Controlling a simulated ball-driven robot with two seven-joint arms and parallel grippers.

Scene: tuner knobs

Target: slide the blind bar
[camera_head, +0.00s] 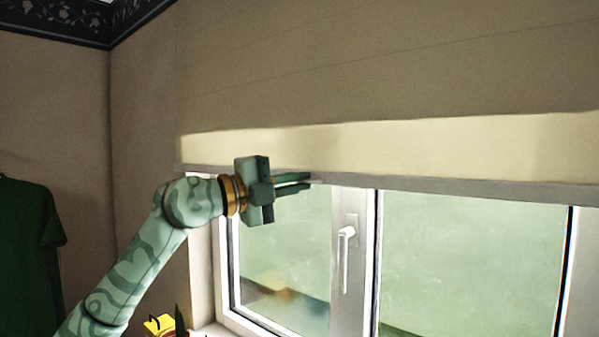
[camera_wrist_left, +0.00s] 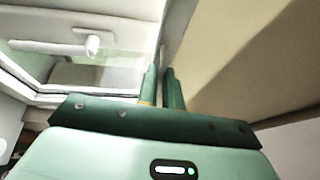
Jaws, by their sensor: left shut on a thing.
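The blind bar (camera_head: 450,186) is a grey strip along the lower edge of a beige blind (camera_head: 400,80). The blind covers the upper part of the window. My left gripper (camera_head: 312,180) is at the bar, left of the window's middle, with its fingers pointing right. It is shut on the blind bar. In the left wrist view the two green fingers (camera_wrist_left: 162,78) are close together, with the beige blind (camera_wrist_left: 240,60) on their right and the window on their left. The gripped part of the bar is mostly hidden between the fingers. My right gripper is not in view.
Below the bar is a white-framed window with a white handle (camera_head: 345,240); the handle also shows in the left wrist view (camera_wrist_left: 92,44). A yellow object (camera_head: 160,325) is at the sill's left end. A green shirt (camera_head: 30,255) hangs at the left wall.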

